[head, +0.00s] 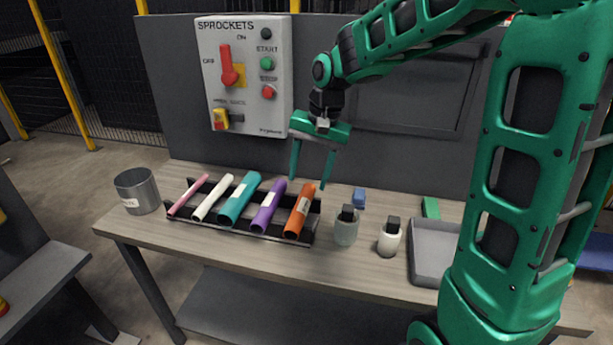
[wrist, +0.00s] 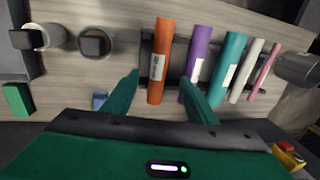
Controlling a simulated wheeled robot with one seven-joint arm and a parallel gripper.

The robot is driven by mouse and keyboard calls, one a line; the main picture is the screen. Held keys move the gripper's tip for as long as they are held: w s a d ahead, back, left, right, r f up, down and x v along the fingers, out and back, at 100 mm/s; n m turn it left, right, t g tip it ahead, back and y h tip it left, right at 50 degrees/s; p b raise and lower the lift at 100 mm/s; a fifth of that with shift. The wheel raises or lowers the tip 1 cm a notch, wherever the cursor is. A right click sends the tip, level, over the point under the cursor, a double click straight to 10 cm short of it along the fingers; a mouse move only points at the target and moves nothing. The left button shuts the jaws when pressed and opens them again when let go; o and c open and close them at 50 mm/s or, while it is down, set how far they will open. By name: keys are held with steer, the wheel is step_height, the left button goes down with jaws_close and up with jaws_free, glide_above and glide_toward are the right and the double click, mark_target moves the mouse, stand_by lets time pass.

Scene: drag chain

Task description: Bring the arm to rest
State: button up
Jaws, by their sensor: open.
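My gripper (head: 309,183) is green and hangs above the back of the table, fingers pointing down, open and empty. In the head view its fingertips are near the far end of the orange tube (head: 301,210). In the wrist view the open fingers (wrist: 160,80) appear on either side of the orange tube's back part (wrist: 157,90), with no contact that I can make out. My green arm reaches in from the right side of the head view.
A black rack (head: 273,238) holds several coloured tubes. A metal cup (head: 138,191) stands left of it. Two jars (head: 346,228) (head: 389,240), a blue block (head: 359,197), a green block (head: 431,208) and a grey tray (head: 430,270) are to the right. A control panel (head: 245,110) stands behind.

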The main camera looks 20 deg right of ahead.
steer(key=s+d, duration=0.5)
steer(key=s, duration=0.4)
steer(key=s+d+f+h, duration=0.1)
steer(key=s+d, duration=0.4)
steer(key=s, duration=0.5)
steer(key=s+d+g, duration=0.1)
steer(key=s+d, duration=0.4)
steer(key=s, duration=0.5)
steer(key=shift+s+d+f+n+h, duration=0.2)
steer(key=shift+s+d+n+h, duration=0.1)
steer(key=shift+n, duration=0.1)
steer(key=shift+w, duration=0.1)
steer(key=shift+w+f, duration=0.25)
steer(key=shift+w, duration=0.35)
